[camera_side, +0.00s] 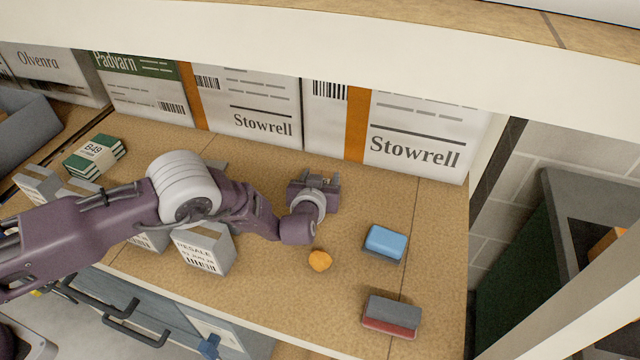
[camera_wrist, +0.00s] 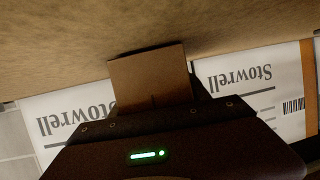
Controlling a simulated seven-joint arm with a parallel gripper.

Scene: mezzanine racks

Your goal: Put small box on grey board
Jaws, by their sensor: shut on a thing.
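In the wrist view a small brown cardboard box (camera_wrist: 150,75) sits at the mouth of my gripper, against the dark gripper body. In the side view my gripper (camera_side: 318,182) is over the middle of the tan shelf, in front of the large Stowrell cartons. It is shut on the small box, which is mostly hidden by the gripper there. I cannot tell whether the box touches the shelf. I cannot make out a grey board for certain in either view; my arm covers part of the shelf at left.
A RESALE box (camera_side: 205,252) and a green stack (camera_side: 95,156) stand at left. Stowrell cartons (camera_side: 418,135) line the back. An upper shelf edge (camera_side: 300,45) crosses above.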

